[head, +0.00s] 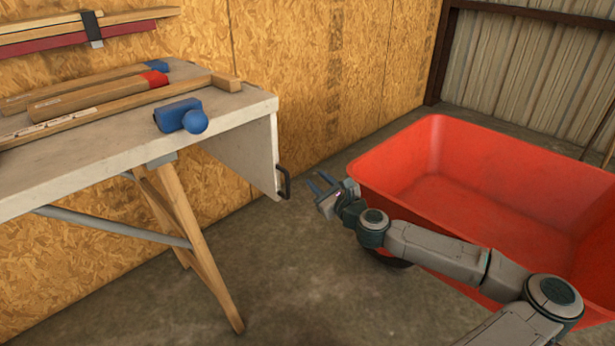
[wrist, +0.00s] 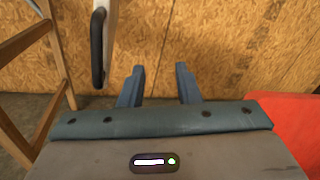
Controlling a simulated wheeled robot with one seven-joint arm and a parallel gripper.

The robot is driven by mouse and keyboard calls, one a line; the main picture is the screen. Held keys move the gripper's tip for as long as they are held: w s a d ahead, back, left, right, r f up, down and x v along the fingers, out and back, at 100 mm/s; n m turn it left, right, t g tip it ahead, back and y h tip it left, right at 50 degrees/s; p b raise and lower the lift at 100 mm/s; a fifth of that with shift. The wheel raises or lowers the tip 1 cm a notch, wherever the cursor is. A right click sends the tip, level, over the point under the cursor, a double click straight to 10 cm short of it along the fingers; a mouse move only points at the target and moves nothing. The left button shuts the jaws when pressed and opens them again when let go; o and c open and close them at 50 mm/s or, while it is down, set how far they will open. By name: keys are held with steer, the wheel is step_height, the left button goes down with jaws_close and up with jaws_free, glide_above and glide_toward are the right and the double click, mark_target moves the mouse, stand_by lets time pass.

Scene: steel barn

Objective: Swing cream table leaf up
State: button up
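The cream table leaf (head: 248,155) hangs down from the right end of the cream work table (head: 100,150). A dark handle (head: 284,183) sits on the leaf's lower outer edge. In the wrist view the leaf (wrist: 111,25) shows edge-on at the upper left, with its handle (wrist: 97,47) beside it. My gripper (head: 319,184) is open and empty, a short way to the right of the handle. In the wrist view both fingers of my gripper (wrist: 160,84) are apart with only wall behind them, and the handle lies left of them, not between them.
A red tub (head: 400,170) stands close on the right, under and behind my arm. Wooden table legs (head: 190,235) stand at the left. A blue tool (head: 180,116) and several wooden-handled tools (head: 95,98) lie on the table. The floor (head: 300,260) between table and tub is clear.

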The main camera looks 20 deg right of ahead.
steer(key=w, duration=0.2)
steer(key=w+b, duration=0.1)
steer(key=w, duration=0.2)
steer(key=shift+w+a, duration=0.3)
steer(key=shift+a, duration=0.1)
jaws_close()
stand_by(1.0)
jaws_free()
steer(key=shift+s, duration=0.15)
